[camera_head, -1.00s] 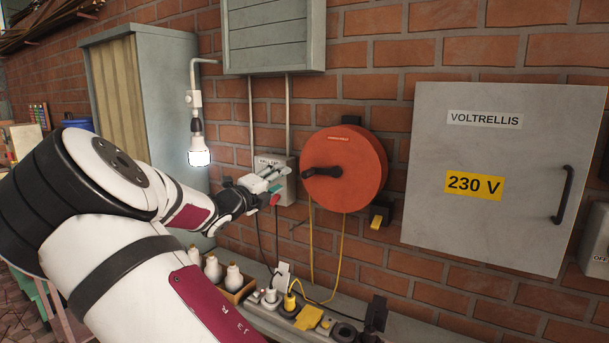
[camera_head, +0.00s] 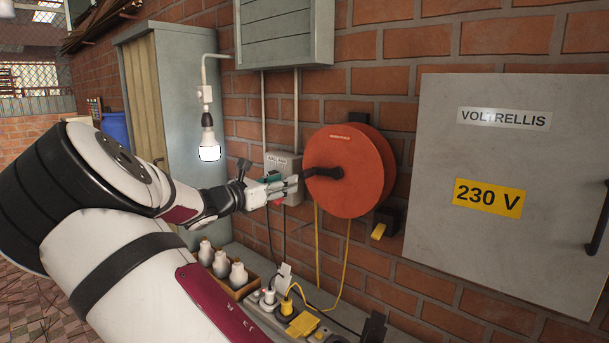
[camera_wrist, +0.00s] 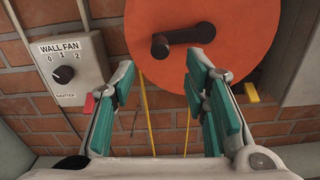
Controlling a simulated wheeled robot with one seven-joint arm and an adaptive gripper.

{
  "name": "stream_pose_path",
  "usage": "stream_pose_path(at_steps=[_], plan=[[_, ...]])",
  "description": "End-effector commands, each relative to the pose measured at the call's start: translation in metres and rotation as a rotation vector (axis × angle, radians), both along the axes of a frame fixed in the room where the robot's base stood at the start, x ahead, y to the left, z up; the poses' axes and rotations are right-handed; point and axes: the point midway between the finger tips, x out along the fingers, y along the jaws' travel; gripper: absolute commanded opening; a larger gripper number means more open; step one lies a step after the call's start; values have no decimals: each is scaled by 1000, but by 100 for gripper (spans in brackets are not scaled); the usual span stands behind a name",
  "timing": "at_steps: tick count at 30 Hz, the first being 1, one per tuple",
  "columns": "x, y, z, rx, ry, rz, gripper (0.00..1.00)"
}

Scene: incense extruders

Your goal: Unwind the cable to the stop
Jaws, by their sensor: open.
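The orange cable reel (camera_head: 350,185) is mounted on the brick wall, and it also shows in the wrist view (camera_wrist: 225,55). Its black crank handle (camera_head: 325,173) points left, with the knob at its left end (camera_wrist: 160,46). Yellow cable (camera_head: 343,265) hangs from the reel in two strands to the bench. My gripper (camera_head: 296,185) is open and empty just left of the crank knob. In the wrist view its teal-padded fingers (camera_wrist: 163,85) are spread, with the knob beyond and between the tips. I cannot tell whether they touch it.
A wall fan control box (camera_head: 283,170) is close behind my gripper. A grey 230 V cabinet (camera_head: 500,260) is at right. A lit bulb (camera_head: 208,153) hangs at left. The bench below holds plugs, a yellow plug (camera_head: 287,306), and a crate of white bulbs (camera_head: 240,288).

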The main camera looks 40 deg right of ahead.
Motion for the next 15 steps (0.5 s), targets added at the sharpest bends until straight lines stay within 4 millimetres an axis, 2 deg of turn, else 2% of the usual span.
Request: stream_pose_path(at_steps=[1, 6, 12, 15], plan=[[0, -12, 1, -1, 1, -3, 41], [5, -45, 1, -2, 1, -3, 41], [9, -75, 1, -1, 1, -1, 41], [11, -84, 0, -1, 1, -1, 41]])
